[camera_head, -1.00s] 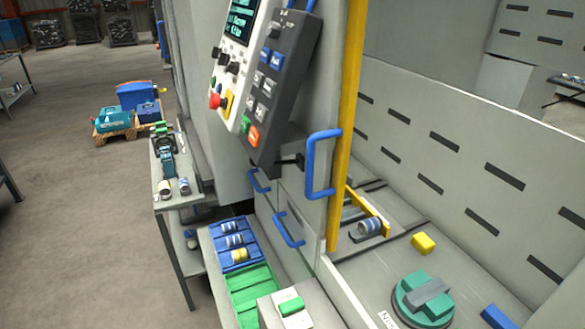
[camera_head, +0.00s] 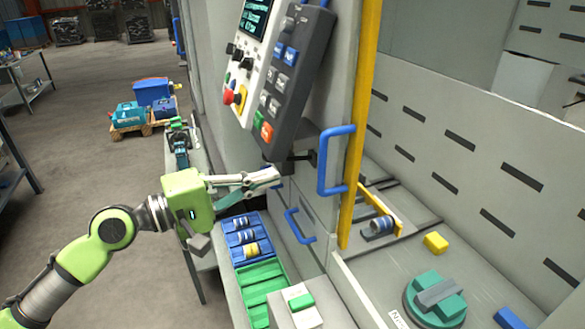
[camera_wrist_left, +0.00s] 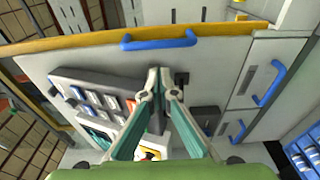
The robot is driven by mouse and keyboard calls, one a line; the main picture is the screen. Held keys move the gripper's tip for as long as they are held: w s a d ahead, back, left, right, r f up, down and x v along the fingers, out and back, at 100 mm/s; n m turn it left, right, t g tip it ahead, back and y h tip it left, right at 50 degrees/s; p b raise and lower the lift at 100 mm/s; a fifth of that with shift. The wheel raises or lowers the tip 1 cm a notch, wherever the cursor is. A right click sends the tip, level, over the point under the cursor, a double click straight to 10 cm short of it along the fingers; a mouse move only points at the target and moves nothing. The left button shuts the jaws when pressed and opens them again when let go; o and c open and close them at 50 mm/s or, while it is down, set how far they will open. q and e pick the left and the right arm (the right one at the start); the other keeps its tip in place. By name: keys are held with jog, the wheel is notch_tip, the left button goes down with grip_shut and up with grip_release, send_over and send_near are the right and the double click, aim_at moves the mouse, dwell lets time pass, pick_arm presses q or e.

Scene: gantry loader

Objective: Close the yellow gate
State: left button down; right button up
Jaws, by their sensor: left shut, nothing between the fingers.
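The yellow gate shows as a grey panel with a tall yellow edge (camera_head: 360,130). It stands open, with the machine interior visible to the right of that edge. Its blue handle (camera_head: 323,165) is an upright bar beside the edge. My left gripper (camera_head: 277,176) is shut and empty, left of the handle and apart from it, below the button panel. In the left wrist view my gripper (camera_wrist_left: 159,88) points at the grey panel. The blue handle (camera_wrist_left: 158,42) lies above the fingertips, along the yellow edge (camera_wrist_left: 222,29).
The dark button panel (camera_head: 289,85) hangs just above my left gripper. Another blue handle (camera_head: 300,226) sits lower. Blue and green trays (camera_head: 262,280) stand below. Inside the machine are a yellow block (camera_head: 435,242) and a green round chuck (camera_head: 428,305).

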pick_arm(q)
jog(key=p+x, duration=0.4)
jog(key=x, duration=0.5)
jog(key=shift+w+d, duration=0.15)
jog(key=shift+w, duration=0.15)
jog(key=shift+s+f, duration=0.1)
